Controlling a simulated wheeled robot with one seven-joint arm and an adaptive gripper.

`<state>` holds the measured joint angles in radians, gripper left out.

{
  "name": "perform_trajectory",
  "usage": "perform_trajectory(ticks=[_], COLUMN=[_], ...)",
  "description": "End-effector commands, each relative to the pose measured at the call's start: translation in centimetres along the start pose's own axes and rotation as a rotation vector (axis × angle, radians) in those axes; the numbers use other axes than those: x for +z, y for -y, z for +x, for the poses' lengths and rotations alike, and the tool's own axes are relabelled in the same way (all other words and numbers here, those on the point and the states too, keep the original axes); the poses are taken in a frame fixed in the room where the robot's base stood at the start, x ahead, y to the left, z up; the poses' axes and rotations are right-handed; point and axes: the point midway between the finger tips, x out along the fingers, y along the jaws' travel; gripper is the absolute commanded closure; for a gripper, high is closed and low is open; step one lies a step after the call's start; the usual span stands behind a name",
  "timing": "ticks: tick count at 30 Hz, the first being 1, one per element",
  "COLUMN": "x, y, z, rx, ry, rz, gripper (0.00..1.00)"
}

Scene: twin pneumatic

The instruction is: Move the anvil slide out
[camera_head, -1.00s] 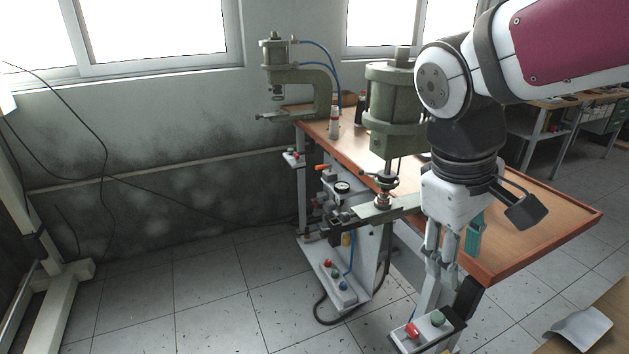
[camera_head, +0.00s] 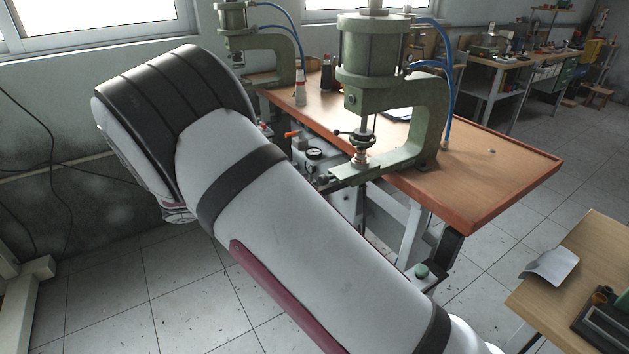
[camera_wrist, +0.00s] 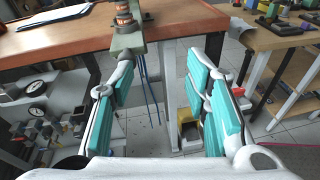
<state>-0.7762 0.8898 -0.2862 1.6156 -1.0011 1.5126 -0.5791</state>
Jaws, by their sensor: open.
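The nearer green press (camera_head: 438,120) stands on the bench, with a coppery anvil stack (camera_head: 360,156) under its ram. A flat green slide bar (camera_head: 352,174) carries the stack and juts past the bench's front edge. In the wrist view the bar (camera_wrist: 127,42) and the coppery stack (camera_wrist: 123,14) show at top, left of centre. My gripper (camera_wrist: 163,88) is open and empty, its teal-padded fingers wide apart. The bar's near end lies beyond the fingers, nearer the left one; I cannot tell the gap. In the head view my arm hides the gripper.
The orange-edged bench (camera_head: 500,170) has a second press (camera_head: 290,60) at its far end. Blue hoses run to both presses. A gauge (camera_head: 314,153) and valves sit below the bench front. A side table (camera_head: 590,250) stands at lower right.

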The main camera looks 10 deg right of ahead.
Motion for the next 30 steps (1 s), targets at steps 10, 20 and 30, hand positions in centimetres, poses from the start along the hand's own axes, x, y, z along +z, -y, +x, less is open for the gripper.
perform_trajectory(ticks=[10,20,30], x=[-4.2,-3.4,-2.4], y=[-2.6,-3.2,-4.1], z=[-3.1,1.4,7.6], rx=[0.14,0.135,0.136], ry=[0.176,0.177,0.176], rz=[-0.115,-0.115,-0.115], gripper=[0.57,0.57,0.57])
